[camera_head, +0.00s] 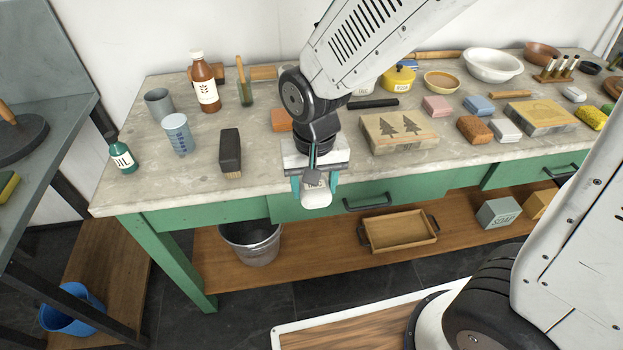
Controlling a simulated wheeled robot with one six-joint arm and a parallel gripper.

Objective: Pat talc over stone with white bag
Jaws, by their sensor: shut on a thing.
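My gripper (315,188) is shut on a small white bag (317,199), with a teal finger on each side of it. The bag shows at the table's front edge, left of the stones; I cannot tell how high it is above the table. A pale stone block (377,145) with a drawing of two dark trees lies on the worktop, right of my gripper and apart from it. A second stone block (536,127) with a yellowish top and a faint drawing lies farther right. My wrist hides part of the worktop behind the bag.
The worktop (270,190) holds a brown bottle (205,88), a measuring cup (179,136), a dark brush (230,150), an oil bottle (122,157) and several coloured blocks and sponges. White bowl (492,65) stands at the back. A bucket (252,243) and a wooden tray (399,232) are below.

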